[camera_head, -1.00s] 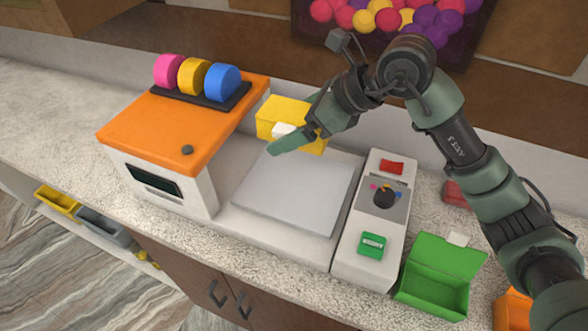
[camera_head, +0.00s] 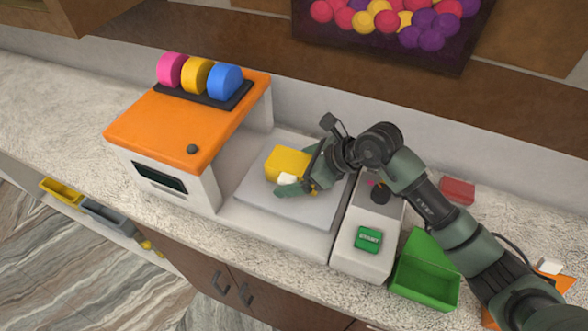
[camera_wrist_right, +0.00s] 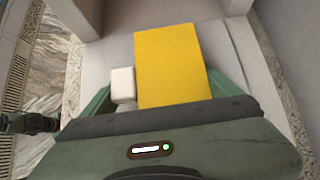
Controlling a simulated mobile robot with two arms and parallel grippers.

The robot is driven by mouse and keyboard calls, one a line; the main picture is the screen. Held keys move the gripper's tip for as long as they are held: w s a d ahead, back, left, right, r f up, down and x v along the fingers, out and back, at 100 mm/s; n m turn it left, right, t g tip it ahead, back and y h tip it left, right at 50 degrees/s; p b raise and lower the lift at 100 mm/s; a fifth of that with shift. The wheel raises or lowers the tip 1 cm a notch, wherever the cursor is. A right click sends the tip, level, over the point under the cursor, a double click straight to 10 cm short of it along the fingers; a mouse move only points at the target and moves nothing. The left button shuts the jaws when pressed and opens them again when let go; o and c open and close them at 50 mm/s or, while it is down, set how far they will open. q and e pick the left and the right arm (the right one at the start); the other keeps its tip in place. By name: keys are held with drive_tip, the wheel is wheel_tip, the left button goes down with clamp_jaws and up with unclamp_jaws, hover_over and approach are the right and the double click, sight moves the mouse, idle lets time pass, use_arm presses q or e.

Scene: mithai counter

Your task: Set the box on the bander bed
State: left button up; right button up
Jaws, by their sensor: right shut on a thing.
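A yellow box (camera_head: 287,162) is over the grey bed plate (camera_head: 258,206) of the banding machine, near the plate's back part. It also shows in the right wrist view (camera_wrist_right: 170,66), with a small white block or tab (camera_wrist_right: 123,85) at its left side. My right gripper (camera_head: 296,180) is shut on the yellow box, its fingers on either side. Whether the box touches the plate or hangs just above it I cannot tell. The machine has an orange-topped housing (camera_head: 170,125) left of the plate. My left gripper is not in view.
Pink, yellow and blue rolls (camera_head: 197,75) stand on the housing. A control panel with a green START button (camera_head: 368,238) and a dark knob is right of the plate. An open green box (camera_head: 425,280) and a red box (camera_head: 457,190) stand farther right.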

drive_tip(key=o, duration=1)
drive_tip(key=shift+f, duration=0.2)
drive_tip(key=shift+o, duration=0.9)
drive_tip(key=shift+r, duration=0.3)
drive_tip(key=shift+d+r, duration=0.1)
drive_tip(key=shift+d, duration=0.15)
drive_tip(key=b+v, duration=0.3)
drive_tip(key=v, duration=0.8)
drive_tip(key=shift+d+r, duration=0.15)
drive_tip(key=shift+r, duration=0.05)
drive_tip(key=shift+s, duration=0.1)
